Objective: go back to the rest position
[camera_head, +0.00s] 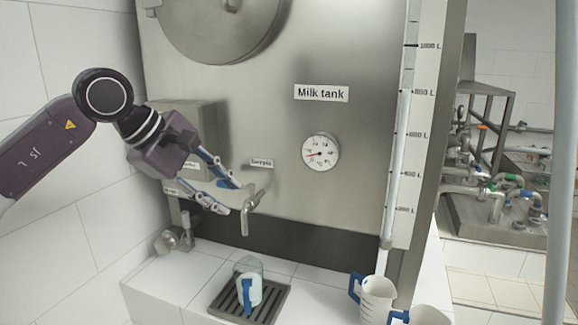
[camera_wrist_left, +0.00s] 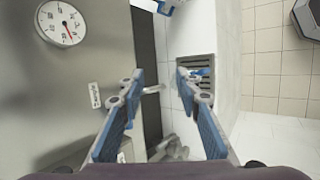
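My left gripper (camera_head: 232,197) is open, beside the sample tap (camera_head: 250,203) on the milk tank (camera_head: 340,200). In the left wrist view its two blue-padded fingers (camera_wrist_left: 160,88) are apart with nothing between the tips; the tap (camera_wrist_left: 152,89) shows near the left fingertip, and I cannot tell if they touch. A clear cup with a blue handle (camera_head: 250,286) and whitish contents stands below the tap on a dark drain grate (camera_head: 222,300). The grate also shows in the left wrist view (camera_wrist_left: 205,60). My right gripper is in neither view.
White measuring cups with blue handles (camera_head: 376,298) stand at the right front of the tiled ledge (camera_head: 165,283). A grey box (camera_head: 190,125) juts out behind my left gripper. A level gauge (camera_head: 402,130) runs down the tank's right side. A pipe fitting (camera_head: 172,240) sits at the ledge's left.

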